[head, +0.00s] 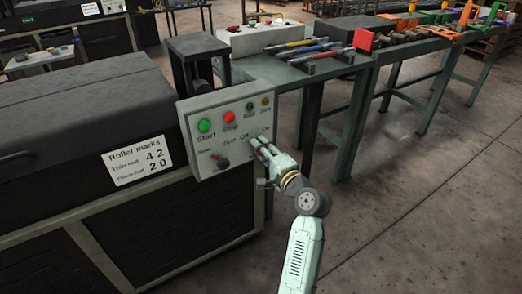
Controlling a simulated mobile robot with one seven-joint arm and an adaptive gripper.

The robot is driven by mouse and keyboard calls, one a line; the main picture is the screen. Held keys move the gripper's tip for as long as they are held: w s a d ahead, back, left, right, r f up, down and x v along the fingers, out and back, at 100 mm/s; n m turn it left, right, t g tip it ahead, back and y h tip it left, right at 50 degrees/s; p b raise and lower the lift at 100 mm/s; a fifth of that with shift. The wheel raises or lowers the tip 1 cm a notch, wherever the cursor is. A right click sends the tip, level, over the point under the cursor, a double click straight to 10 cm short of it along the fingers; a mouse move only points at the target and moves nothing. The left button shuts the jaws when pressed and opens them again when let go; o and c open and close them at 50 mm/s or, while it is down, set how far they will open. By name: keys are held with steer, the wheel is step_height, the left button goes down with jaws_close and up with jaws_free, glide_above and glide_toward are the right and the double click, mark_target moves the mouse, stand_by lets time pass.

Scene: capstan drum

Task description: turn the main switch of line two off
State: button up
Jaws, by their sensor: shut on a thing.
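A grey control panel (188,115) stands at the corner of the dark machine. It bears a green Start button (204,126), a red Stop button (228,117), two small lamps above, and a dark speed knob (223,163) at lower left. The words Off and On show at the panel's right side. My gripper (258,146) is at the panel's lower right, just below these words, and is shut on the main switch there. The fingers hide most of the switch, so I cannot tell its setting.
The dark machine (75,115) with a "Roller marks" label (137,161) fills the left. A green bench (330,85) with coloured-handled tools stands behind the panel. More benches run to the back right. The concrete floor (430,190) at right is clear.

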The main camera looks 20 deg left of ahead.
steer(key=o, duration=1.2)
steer(key=shift+c, duration=0.2)
steer(key=v, duration=0.7)
steer(key=shift+s+d, duration=0.2)
